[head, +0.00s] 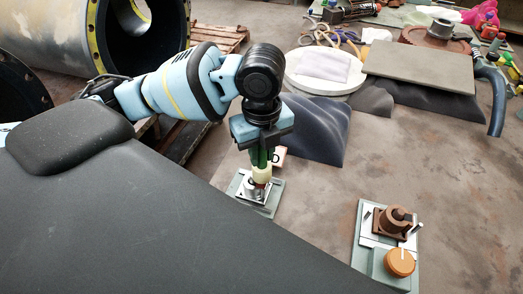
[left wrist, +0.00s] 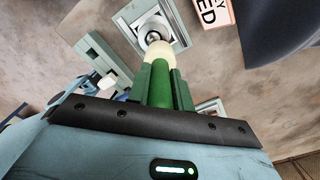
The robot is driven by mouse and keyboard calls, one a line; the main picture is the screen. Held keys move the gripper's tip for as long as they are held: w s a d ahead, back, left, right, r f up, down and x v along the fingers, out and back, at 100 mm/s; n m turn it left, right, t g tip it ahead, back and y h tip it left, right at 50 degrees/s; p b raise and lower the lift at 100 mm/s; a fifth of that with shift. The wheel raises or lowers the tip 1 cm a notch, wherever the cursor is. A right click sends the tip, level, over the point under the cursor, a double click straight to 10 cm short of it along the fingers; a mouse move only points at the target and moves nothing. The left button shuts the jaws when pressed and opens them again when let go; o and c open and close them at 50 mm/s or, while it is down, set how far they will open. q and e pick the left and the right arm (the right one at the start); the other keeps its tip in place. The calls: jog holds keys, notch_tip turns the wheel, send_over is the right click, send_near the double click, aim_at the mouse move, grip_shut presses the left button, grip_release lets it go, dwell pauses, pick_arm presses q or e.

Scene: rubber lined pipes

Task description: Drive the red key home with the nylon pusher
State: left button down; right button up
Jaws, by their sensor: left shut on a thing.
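My left gripper (head: 261,152) points down and is shut on the green handle of the nylon pusher (head: 261,174), which has a cream tip. The pusher is about upright, its tip over a metal fixture (head: 245,196) on a plate. A small bit of red, seemingly the red key (head: 260,185), shows just under the tip; most of it is hidden. In the left wrist view the pusher (left wrist: 157,80) runs between the green fingers of my gripper (left wrist: 164,85), and its cream tip overlaps the round metal socket (left wrist: 152,33). I cannot tell whether the tip touches the key. My right gripper is out of view.
A lettered sign (head: 279,157) stands close behind the fixture. A second plate with a brown fitting (head: 392,222) and an orange knob (head: 399,262) is at lower right. Dark draped mounds (head: 316,128), a grey slab (head: 420,66) and a large pipe (head: 50,35) lie behind. The floor between the plates is clear.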

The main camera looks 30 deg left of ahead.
pick_arm(q)
jog(key=shift+s+f, duration=0.15)
jog(key=shift+f, duration=0.2)
dwell(4.2)
jog(key=shift+r, duration=0.1)
jog(key=shift+r, duration=3.65)
